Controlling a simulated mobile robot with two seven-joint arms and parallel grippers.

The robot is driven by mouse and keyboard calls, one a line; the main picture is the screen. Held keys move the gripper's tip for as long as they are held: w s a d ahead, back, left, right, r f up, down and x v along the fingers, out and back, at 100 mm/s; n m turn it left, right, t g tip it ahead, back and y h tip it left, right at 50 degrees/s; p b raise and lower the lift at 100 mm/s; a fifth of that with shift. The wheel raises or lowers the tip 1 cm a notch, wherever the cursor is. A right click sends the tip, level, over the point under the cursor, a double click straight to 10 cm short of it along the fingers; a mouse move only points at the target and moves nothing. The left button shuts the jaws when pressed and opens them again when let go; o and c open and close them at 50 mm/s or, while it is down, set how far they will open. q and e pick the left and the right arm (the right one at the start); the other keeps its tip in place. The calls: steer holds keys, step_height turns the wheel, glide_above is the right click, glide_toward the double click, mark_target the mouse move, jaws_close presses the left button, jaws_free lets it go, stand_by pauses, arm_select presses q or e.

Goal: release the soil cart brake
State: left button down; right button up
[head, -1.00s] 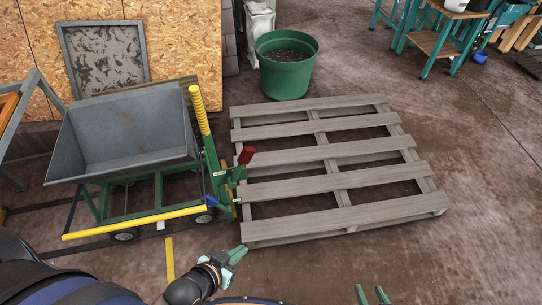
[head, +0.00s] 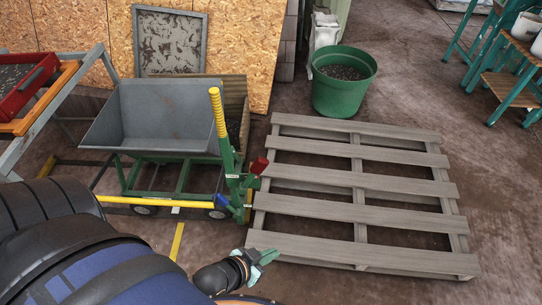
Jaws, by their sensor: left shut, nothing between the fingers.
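The soil cart (head: 160,115) stands left of centre, with a grey tub on a green wheeled frame. A yellow upright handle (head: 219,118) rises at its right end. Beside this is a green bracket with a red-ended lever (head: 258,165), which sticks out to the right. A small blue part (head: 222,200) sits low near the right wheel; I cannot tell which part is the brake. My left gripper (head: 268,257) is shut and empty, below and right of the cart's right end and apart from it. My right gripper is out of view.
A wooden pallet (head: 355,182) lies right of the cart, close to the lever. A green pot of soil (head: 341,92) stands behind it. A red tray (head: 25,85) rests on a rack at left. Bare floor shows in front of the cart.

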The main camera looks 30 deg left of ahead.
arm_select(q)
steer(key=shift+s, duration=0.1)
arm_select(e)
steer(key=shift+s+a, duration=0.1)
arm_select(q)
steer(key=w+a+f+m+t+y+b, duration=0.25)
steer(key=w+a+f+m+b, duration=0.6)
steer(key=b, duration=0.75)
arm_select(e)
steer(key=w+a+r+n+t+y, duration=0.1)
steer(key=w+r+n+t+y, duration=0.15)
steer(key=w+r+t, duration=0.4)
arm_select(q)
steer(key=w+a+m+t+y+b, duration=0.4)
steer(key=w+m+b, duration=0.4)
steer(key=b, duration=0.3)
steer(key=shift+w+m, duration=0.2)
steer(key=shift+m, duration=0.55)
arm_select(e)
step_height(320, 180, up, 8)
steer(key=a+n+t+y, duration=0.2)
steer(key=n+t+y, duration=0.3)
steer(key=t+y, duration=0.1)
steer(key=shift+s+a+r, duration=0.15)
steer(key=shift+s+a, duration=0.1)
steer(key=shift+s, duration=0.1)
arm_select(q)
steer(key=shift+w, duration=0.1)
